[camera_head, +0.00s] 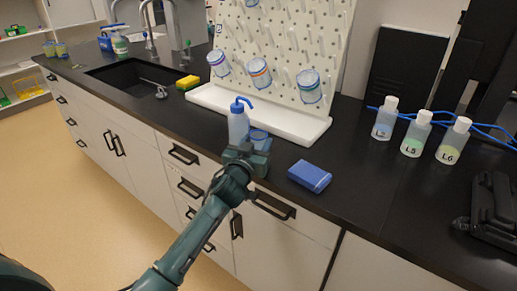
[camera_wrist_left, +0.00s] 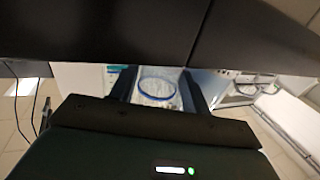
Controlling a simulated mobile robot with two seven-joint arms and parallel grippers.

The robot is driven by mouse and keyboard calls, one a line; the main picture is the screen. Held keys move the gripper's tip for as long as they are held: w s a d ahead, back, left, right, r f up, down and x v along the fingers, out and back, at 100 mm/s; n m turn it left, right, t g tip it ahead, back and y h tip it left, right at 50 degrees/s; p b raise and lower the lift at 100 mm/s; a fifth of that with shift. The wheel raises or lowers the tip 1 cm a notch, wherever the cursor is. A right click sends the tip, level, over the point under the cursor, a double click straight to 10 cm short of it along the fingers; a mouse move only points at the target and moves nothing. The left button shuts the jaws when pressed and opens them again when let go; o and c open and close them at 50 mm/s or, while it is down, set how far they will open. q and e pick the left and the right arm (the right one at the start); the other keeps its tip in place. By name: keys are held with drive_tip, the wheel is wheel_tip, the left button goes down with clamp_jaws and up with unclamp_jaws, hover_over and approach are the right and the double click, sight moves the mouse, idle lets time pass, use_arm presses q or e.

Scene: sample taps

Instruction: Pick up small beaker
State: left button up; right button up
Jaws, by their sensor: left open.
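The small beaker (camera_head: 259,135) is clear with a blue rim and stands on the black counter, just right of a blue-capped wash bottle (camera_head: 238,122). Its lower part is hidden behind my left gripper (camera_head: 248,155). My left gripper is at the counter's front edge, directly in front of the beaker, with its jaws open. In the left wrist view the beaker's blue rim (camera_wrist_left: 157,80) shows between the two dark fingers (camera_wrist_left: 157,92). I cannot tell whether either finger touches it. My right gripper is not in view.
A white pegboard rack (camera_head: 280,45) with hung beakers stands behind, over a white tray (camera_head: 265,118). A blue box (camera_head: 310,176) lies to the right. Labelled bottles (camera_head: 416,135) stand farther right. A sponge (camera_head: 188,82) and sink (camera_head: 140,78) are left.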

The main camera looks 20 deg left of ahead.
sight(256, 132)
use_arm(q)
drive_tip(key=c, duration=0.6)
drive_tip(key=shift+r, duration=0.2)
drive_tip(key=shift+r, duration=1.4)
drive_tip(key=shift+s+r, duration=0.1)
drive_tip(key=shift+r, duration=0.1)
drive_tip(key=s, duration=1.7)
drive_tip(key=shift+s+a, duration=0.3)
